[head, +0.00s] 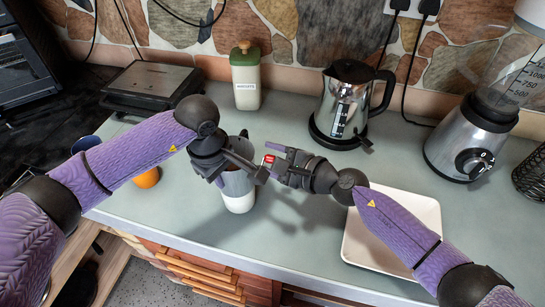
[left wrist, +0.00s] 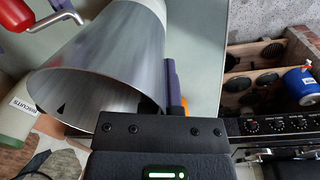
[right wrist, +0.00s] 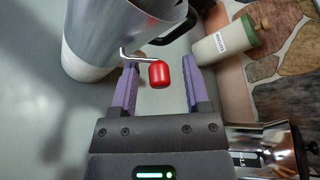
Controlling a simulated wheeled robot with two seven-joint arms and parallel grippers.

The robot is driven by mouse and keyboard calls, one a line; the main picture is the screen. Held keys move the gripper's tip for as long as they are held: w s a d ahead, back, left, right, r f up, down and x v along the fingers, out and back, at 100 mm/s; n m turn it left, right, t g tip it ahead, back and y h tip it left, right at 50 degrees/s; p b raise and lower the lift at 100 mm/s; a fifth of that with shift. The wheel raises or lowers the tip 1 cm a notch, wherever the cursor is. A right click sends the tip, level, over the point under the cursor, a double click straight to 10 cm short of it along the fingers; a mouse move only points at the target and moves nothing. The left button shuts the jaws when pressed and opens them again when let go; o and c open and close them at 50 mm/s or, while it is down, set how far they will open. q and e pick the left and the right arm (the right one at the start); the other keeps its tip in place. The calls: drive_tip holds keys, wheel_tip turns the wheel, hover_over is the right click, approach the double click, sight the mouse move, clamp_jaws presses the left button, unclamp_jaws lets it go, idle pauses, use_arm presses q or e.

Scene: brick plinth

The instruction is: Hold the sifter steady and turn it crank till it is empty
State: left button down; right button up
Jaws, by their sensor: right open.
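The sifter is a grey metal cup (head: 236,183) with a white lower part, upright at the counter's middle. In the left wrist view the metal sifter (left wrist: 110,60) fills much of the picture. My left gripper (head: 250,167) is at its upper side and appears shut on it; the sifter hides one finger and the grip itself. The crank's red knob (right wrist: 160,73) sits on a bent wire arm, between the fingertips of my open right gripper (right wrist: 158,85). The knob also shows in the head view (head: 269,160). A dark handle (right wrist: 180,28) shows on the sifter.
A white tray (head: 425,212) lies at right, under my right forearm. A kettle (head: 347,100), biscuit jar (head: 246,80) and blender (head: 470,140) stand behind. A grill (head: 148,82), blue cup (head: 85,144) and orange item (head: 146,178) are at left. The front edge is close.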

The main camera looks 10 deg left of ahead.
drive_tip(key=shift+c, duration=0.2)
clamp_jaws()
idle(0.3)
drive_tip(key=m+g, duration=0.1)
drive_tip(key=f+m+g, duration=0.1)
drive_tip(key=m, duration=0.1)
drive_tip(key=shift+w+h, duration=0.1)
drive_tip(key=shift+h, duration=0.2)
drive_tip(key=shift+s+f+m+g+y, duration=0.2)
drive_tip(key=shift+f+m+g, duration=0.25)
drive_tip(key=shift+m+g, duration=0.65)
drive_tip(key=shift+s+f+m+g+y, duration=0.1)
drive_tip(key=shift+s+f+m+g, duration=0.25)
drive_tip(key=shift+m+g, duration=0.75)
drive_tip(key=shift+s+f+m+g+y, duration=0.15)
drive_tip(key=shift+f+m+g, duration=0.5)
drive_tip(key=shift+m, duration=0.75)
drive_tip(key=shift+r+g, duration=0.15)
drive_tip(key=shift+g, duration=0.1)
